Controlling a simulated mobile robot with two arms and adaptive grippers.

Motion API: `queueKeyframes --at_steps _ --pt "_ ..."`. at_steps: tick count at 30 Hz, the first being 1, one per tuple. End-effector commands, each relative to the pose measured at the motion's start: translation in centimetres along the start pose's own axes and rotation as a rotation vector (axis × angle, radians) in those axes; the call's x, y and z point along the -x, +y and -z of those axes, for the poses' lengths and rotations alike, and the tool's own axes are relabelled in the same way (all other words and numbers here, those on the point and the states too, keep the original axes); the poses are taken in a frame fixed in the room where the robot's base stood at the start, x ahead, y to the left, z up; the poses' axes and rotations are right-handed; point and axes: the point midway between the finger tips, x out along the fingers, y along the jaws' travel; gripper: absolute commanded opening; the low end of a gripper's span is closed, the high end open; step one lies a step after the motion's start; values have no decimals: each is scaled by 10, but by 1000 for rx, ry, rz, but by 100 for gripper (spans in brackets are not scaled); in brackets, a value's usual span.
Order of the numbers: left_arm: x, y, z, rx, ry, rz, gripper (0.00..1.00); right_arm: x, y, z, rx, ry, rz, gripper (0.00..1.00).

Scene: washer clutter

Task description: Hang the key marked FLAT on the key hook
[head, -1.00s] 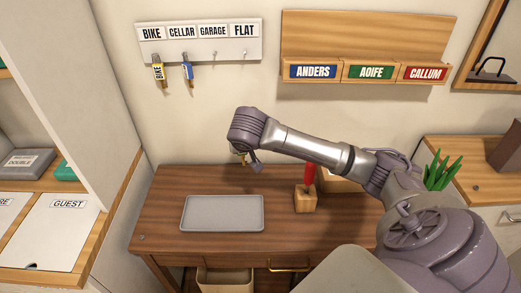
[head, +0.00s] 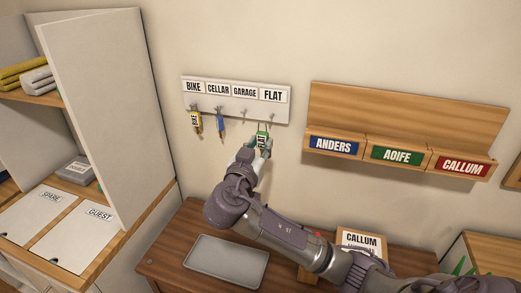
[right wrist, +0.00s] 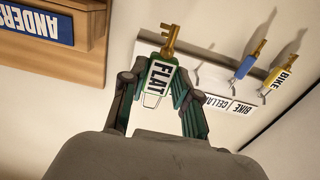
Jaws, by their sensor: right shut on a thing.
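The key rack (head: 226,101) is a pale board on the wall with labels BIKE, CELLAR, GARAGE and FLAT and a hook below each. The hook under FLAT (head: 271,117) looks bare. My right gripper (head: 256,150) is raised just below the right part of the rack, shut on the green-tagged FLAT key (head: 262,139). In the right wrist view the key's tag (right wrist: 159,79) reads FLAT, and its brass shaft points up past the fingertips. I cannot tell how far it is from the wall. My left gripper is not in view.
The yellow BIKE key (head: 196,122) and blue CELLAR key (head: 220,127) hang on the rack's left hooks. Name pockets on a wooden wall shelf (head: 408,108) are to the right. A grey tray (head: 228,262) lies on the desk below. A white cabinet panel (head: 105,100) stands left.

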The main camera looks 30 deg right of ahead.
Motion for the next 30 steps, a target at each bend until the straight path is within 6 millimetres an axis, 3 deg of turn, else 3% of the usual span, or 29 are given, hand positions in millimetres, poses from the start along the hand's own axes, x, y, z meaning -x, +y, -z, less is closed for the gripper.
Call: queueKeyframes --at_steps 8,30 --pt "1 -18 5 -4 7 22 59 -17 0 -1 1 2 -1 4" --pt "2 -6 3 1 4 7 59 -61 0 -5 0 1 0 4"
